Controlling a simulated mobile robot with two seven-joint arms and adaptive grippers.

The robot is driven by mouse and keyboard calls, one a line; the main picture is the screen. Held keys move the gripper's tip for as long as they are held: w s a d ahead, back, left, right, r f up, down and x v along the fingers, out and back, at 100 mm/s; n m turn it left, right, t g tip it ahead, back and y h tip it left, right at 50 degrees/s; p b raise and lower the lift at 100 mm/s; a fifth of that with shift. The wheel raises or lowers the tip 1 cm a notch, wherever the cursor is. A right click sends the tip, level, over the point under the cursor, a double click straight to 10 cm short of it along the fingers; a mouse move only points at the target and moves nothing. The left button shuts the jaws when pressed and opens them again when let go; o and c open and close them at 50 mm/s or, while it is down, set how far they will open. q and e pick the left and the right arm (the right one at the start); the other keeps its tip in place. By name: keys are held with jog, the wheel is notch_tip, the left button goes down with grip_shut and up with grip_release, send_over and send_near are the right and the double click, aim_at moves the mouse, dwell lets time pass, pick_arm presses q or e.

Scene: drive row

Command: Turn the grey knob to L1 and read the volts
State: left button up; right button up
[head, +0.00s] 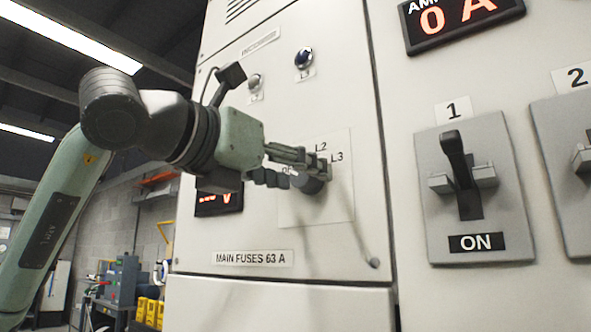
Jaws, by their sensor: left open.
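The grey knob (311,184) sits on a pale square plate (338,207) on the cabinet front. The labels L2 and L3 show above and right of it, and part of an OF label shows at its left. L1 is hidden behind my gripper. My left gripper (302,172) is open at the knob, its fingers in front of the knob's upper left part. I cannot tell whether they touch it. The knob's pointer is hidden.
An amp display (463,18) reads 0 A. Breaker lever 1 (456,160) is up above an ON label, and breaker 2 (581,155) stands at the right edge.

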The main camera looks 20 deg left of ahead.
pick_arm(q)
jog(key=shift+c, duration=0.5)
jog(key=c, duration=1.1)
jog(key=shift+o, duration=0.2)
